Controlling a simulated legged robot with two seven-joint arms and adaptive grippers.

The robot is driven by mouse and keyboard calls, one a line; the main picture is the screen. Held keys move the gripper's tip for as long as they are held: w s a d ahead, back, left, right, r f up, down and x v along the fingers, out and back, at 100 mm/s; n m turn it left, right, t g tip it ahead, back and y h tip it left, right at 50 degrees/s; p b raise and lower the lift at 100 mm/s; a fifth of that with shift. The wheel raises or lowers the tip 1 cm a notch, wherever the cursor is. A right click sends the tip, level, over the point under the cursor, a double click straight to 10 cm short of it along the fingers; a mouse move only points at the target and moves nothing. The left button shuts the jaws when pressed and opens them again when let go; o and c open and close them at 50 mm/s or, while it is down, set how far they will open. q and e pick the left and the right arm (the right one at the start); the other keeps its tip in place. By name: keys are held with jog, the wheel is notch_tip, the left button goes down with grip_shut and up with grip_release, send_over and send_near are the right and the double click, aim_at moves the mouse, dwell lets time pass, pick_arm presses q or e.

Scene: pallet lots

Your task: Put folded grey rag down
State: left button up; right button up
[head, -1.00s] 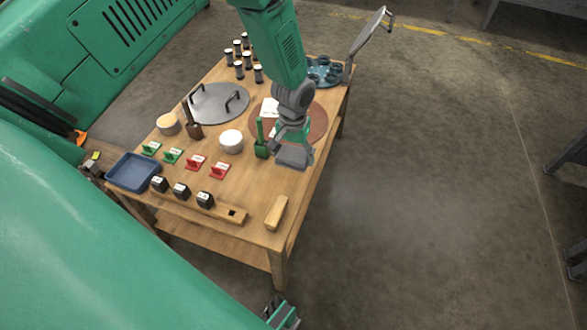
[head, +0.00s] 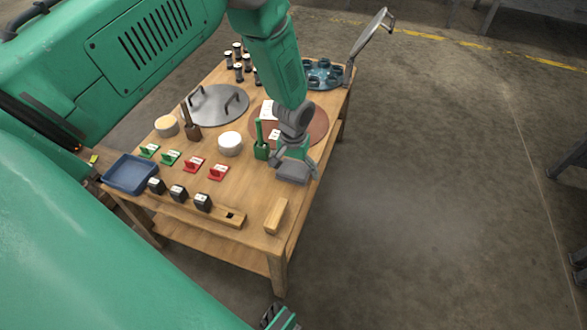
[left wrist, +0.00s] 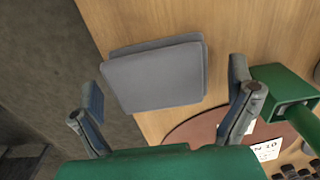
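The folded grey rag (head: 292,174) is at the right edge of the wooden table, under my left gripper (head: 294,160). In the left wrist view the rag (left wrist: 155,77) shows as a flat stack of two layers between the spread fingers of my left gripper (left wrist: 165,95). In that view the rag overlaps the table edge. I cannot tell whether it rests fully on the wood. A green and dark part, perhaps my right gripper (head: 281,318), shows at the bottom edge.
A green holder (head: 261,150) and a brown round mat (head: 316,130) are close to the left gripper. A wooden block (head: 276,216) lies nearer the front corner. A white tub (head: 230,144), red and green pieces and a blue tray (head: 130,174) stand further left.

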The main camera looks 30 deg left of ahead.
aim_at(273, 208)
pick_arm(q)
notch_tip(273, 208, up, 12)
jog(key=p, duration=0.5)
jog(key=shift+m, duration=0.7)
jog(key=s+d+f, duration=0.1)
jog(key=s+f, duration=0.1)
jog(key=s, duration=0.2)
jog(key=s+d+f, duration=0.1)
jog(key=s+f, duration=0.1)
jog(key=s, duration=0.3)
jog(key=s+d+f, duration=0.1)
jog(key=s+f, duration=0.2)
jog(key=s, duration=0.1)
jog(key=shift+s+f, duration=0.1)
jog(key=shift+s, duration=0.2)
jog(key=s+m, duration=0.1)
jog(key=s, duration=1.5)
jog(key=shift+s+d+r+m+t, duration=0.2)
jog(key=shift+d+r+m+t, duration=0.1)
jog(key=shift+r+m, duration=0.1)
